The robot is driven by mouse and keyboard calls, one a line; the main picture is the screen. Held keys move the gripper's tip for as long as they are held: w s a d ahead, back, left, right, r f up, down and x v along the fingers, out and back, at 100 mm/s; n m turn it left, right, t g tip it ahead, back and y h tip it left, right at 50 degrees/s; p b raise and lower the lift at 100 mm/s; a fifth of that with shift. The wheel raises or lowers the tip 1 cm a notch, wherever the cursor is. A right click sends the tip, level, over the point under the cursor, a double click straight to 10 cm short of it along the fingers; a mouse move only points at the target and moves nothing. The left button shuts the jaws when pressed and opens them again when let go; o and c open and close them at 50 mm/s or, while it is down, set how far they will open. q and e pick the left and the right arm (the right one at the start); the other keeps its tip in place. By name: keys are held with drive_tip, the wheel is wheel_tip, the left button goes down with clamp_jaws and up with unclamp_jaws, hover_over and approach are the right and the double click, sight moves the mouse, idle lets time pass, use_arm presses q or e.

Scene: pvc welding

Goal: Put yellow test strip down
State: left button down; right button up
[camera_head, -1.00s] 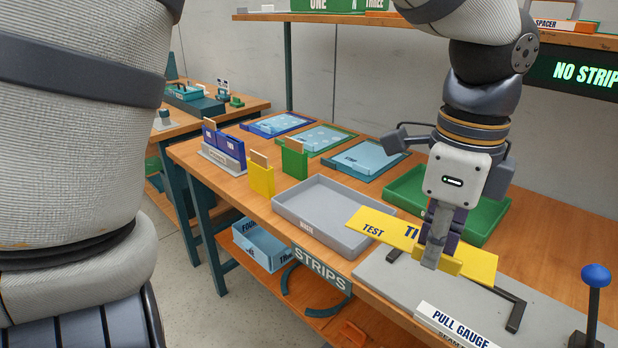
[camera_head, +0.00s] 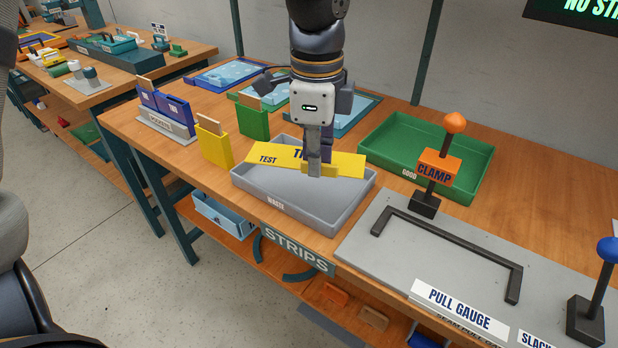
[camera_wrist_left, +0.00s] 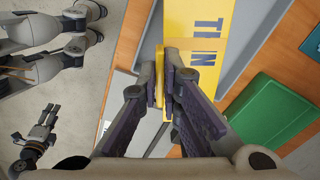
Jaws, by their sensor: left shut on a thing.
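The yellow test strip (camera_head: 347,162) is in my left gripper (camera_head: 318,168), which is shut on it near its middle. The strip lies roughly level across the grey WASTE tray (camera_head: 300,215) in the head view; I cannot tell whether it touches the rim. It also shows in the left wrist view (camera_wrist_left: 195,20), running up from the fingers, part of its lettering visible. My right gripper (camera_wrist_left: 42,122) shows small at the lower left of the left wrist view, away from the strip; its opening is unclear.
The green GOOD tray (camera_head: 385,143) stands behind right of the waste tray. The pull gauge plate (camera_head: 375,265) with an orange CLAMP lever (camera_head: 453,125) and a blue-knobbed lever (camera_head: 605,250) is at right. Yellow (camera_head: 215,148) and green (camera_head: 252,122) pockets stand left.

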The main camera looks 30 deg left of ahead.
use_arm(q)
drive_tip(key=b, duration=0.1)
hover_over(312, 194)
drive_tip(key=f, duration=0.6)
drive_tip(key=shift+s+d, duration=0.2)
drive_tip(key=shift+s, duration=0.05)
drive_tip(key=shift+w+a+f, duration=0.1)
drive_tip(key=shift+f, duration=0.75)
drive_tip(key=shift+w+a+f, duration=0.1)
drive_tip(key=shift+f, duration=0.75)
use_arm(e)
drive_tip(key=shift+s+f+g, duration=0.5)
drive_tip(key=shift+s+f, duration=0.65)
drive_tip(key=shift+s, duration=0.1)
use_arm(q)
drive_tip(key=shift+f, duration=0.2)
drive_tip(key=c, duration=1.8)
unclamp_jaws()
wheel_tip(312, 194, up, 12)
drive_tip(key=shift+r, duration=0.2)
use_arm(e)
drive_tip(key=shift+w+r, duration=0.55)
drive_tip(key=shift+w, duration=0.05)
